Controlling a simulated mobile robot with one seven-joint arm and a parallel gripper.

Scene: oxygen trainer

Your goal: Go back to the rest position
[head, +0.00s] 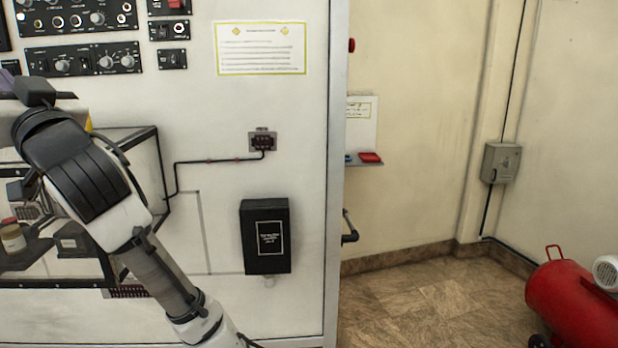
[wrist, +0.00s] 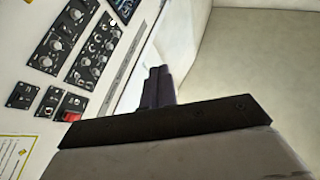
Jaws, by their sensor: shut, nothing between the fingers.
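My gripper (wrist: 158,86) shows in the wrist view, with its dark fingers together and nothing between them. It is in front of the white trainer panel (head: 225,120), near the panel's edge in that view. In the head view my arm runs up the left side, in front of the panel, and the gripper's fingertips cannot be made out there. The arm hides part of a dark-framed recess (head: 158,150) in the panel.
Control modules (head: 82,60) with knobs and a red switch (wrist: 72,116) are on the panel. A black box (head: 265,237) and a cable socket (head: 262,141) are lower down. A red compressor tank (head: 575,305) stands at right. The floor (head: 420,300) between is clear.

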